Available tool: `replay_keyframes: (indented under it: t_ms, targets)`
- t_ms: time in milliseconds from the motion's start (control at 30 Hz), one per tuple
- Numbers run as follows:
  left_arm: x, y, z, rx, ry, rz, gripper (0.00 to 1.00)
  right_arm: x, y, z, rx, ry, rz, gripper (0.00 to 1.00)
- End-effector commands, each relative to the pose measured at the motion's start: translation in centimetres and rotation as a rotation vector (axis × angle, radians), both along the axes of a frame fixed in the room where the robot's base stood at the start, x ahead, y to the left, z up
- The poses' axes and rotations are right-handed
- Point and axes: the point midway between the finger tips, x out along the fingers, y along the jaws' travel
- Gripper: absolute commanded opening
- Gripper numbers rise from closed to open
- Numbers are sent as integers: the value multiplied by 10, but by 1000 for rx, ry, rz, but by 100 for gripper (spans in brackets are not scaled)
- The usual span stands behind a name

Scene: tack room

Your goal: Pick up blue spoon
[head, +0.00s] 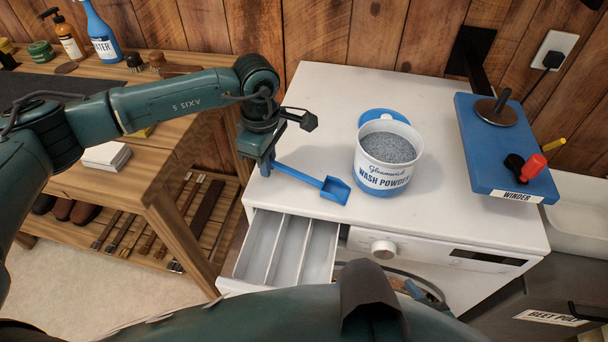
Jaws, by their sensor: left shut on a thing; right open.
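The blue spoon (335,189) is a scoop with a square bowl and a thin straight handle. It is over the front left part of the white washing machine top (440,222), left of the wash powder tub. My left gripper (266,166) points down at the machine's left edge and is shut on the handle's far left end. The bowl points right and toward me. I cannot tell whether the spoon touches the top or is just above it. My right gripper is not in view.
An open wash powder tub (385,180) stands right of the spoon, with a blue lid (383,116) behind it. A blue winder board (508,160) lies at the right. The machine's drawer (285,247) is pulled out below the spoon. A wooden bench (165,185) stands at left.

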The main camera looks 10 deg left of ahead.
Motion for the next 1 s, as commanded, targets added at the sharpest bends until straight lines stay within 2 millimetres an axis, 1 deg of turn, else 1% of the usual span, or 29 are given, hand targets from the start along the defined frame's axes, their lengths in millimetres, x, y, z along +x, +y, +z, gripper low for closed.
replay_keyframes:
  t_ms: [167,267,367,467,700,800,900,1000]
  targets:
    - [1,0,8,0,-2,0,0,0,0,-1,0,0,0,46]
    - [1,0,20,-2,-3,0,0,0,0,-2,1,-1,-1,46]
    - [1,0,38,-2,-5,0,0,0,0,-3,3,0,-1,46]
    - [1,0,63,-1,-6,-1,0,0,0,-4,5,0,-2,46]
    - [1,0,127,-1,-5,-1,0,1,0,-6,15,-1,-4,46]
    - [1,0,147,-1,-4,0,0,1,0,-6,17,-2,-5,46]
    - [1,0,163,-1,-3,1,0,1,0,-6,20,-4,-6,46]
    - [0,0,173,1,-1,0,0,2,0,-6,22,-4,-7,46]
